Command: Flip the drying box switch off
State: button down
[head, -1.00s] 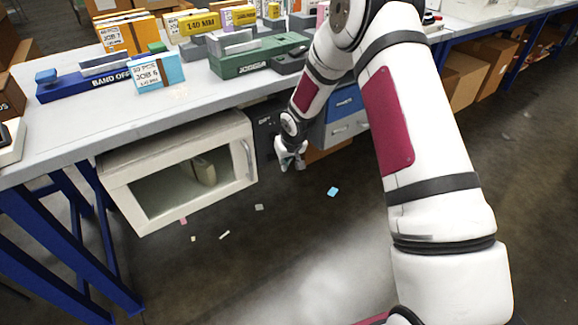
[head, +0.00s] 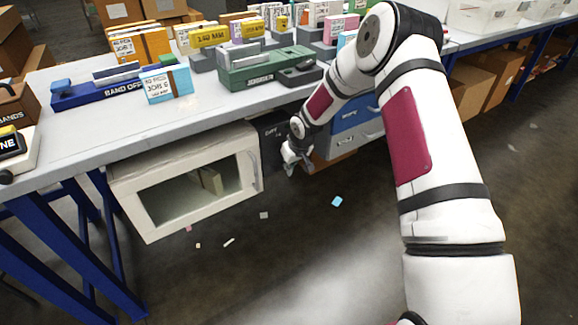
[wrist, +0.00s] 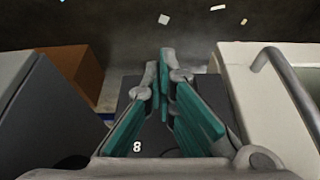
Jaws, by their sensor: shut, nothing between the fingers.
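The drying box (head: 136,198), a cream cabinet with a glass door and side handle, hangs under the bench in the head view. Its side and handle (wrist: 285,80) show at the right of the wrist view. A dark panel (head: 272,140) with partly hidden white lettering adjoins it on the right. In the wrist view the dark panel (wrist: 128,100) lies behind the fingers, with a white mark like an 8. My gripper (head: 290,170) is shut and empty in front of this panel; its fingertips also show in the wrist view (wrist: 165,60). I cannot make out the switch; the fingers cover part of the panel.
Blue-grey drawers (head: 352,125) stand right of the panel, close to my gripper. A cardboard box (wrist: 70,65) is at the left in the wrist view. The bench top (head: 100,125) is just above. The floor in front is open, with small scraps.

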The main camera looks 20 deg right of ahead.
jog(key=shift+a, duration=0.25)
jog(key=shift+s+a, duration=0.15)
jog(key=shift+a, duration=0.55)
